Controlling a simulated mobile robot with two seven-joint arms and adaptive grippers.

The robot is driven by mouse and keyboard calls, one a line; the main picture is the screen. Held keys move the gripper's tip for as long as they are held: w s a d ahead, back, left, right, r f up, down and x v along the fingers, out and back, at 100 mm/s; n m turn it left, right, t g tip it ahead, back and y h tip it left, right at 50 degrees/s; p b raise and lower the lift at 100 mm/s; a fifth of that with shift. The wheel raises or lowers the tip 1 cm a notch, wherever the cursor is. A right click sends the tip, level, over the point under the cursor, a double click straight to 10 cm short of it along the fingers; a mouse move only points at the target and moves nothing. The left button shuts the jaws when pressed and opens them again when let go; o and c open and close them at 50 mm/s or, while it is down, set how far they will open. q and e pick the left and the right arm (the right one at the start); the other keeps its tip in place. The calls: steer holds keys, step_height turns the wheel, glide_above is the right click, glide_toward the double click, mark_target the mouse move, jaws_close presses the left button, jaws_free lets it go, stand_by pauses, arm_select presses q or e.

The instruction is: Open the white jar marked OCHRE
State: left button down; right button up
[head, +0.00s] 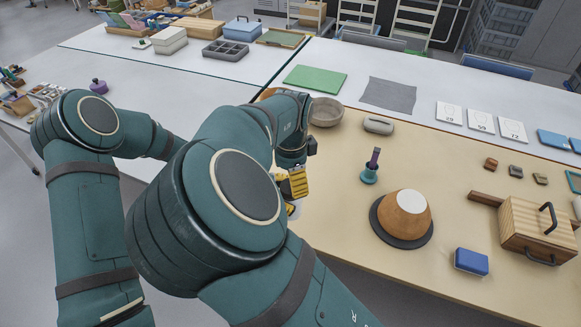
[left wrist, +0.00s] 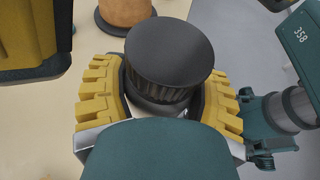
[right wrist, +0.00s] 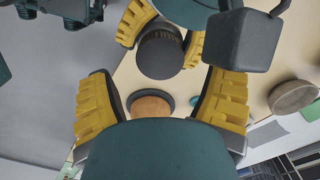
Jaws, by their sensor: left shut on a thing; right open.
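A jar with a round, ribbed black lid (left wrist: 170,50) stands between the yellow fingers of my left gripper (left wrist: 160,82), which is shut on it below the lid. Only a pale sliver of the jar body (left wrist: 150,108) shows; no marking can be read. The lid is on the jar and also shows in the right wrist view (right wrist: 162,52). My right gripper (right wrist: 163,85) is open and empty, its fingers spread apart, with the lid beyond its fingertips. One of its fingers shows at the upper left of the left wrist view. In the head view my arms hide most of the jar.
A brown rounded form (head: 404,212) stands on a dark disc to the right. A teal, purple-topped tool (head: 371,168), a grey bowl (head: 325,112) and a blue block (head: 471,262) are nearby. A wooden box (head: 535,228) is at the far right. The beige tabletop between is clear.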

steer(key=shift+f, duration=1.8)
steer(key=c, duration=1.2)
steer(key=o, duration=1.2)
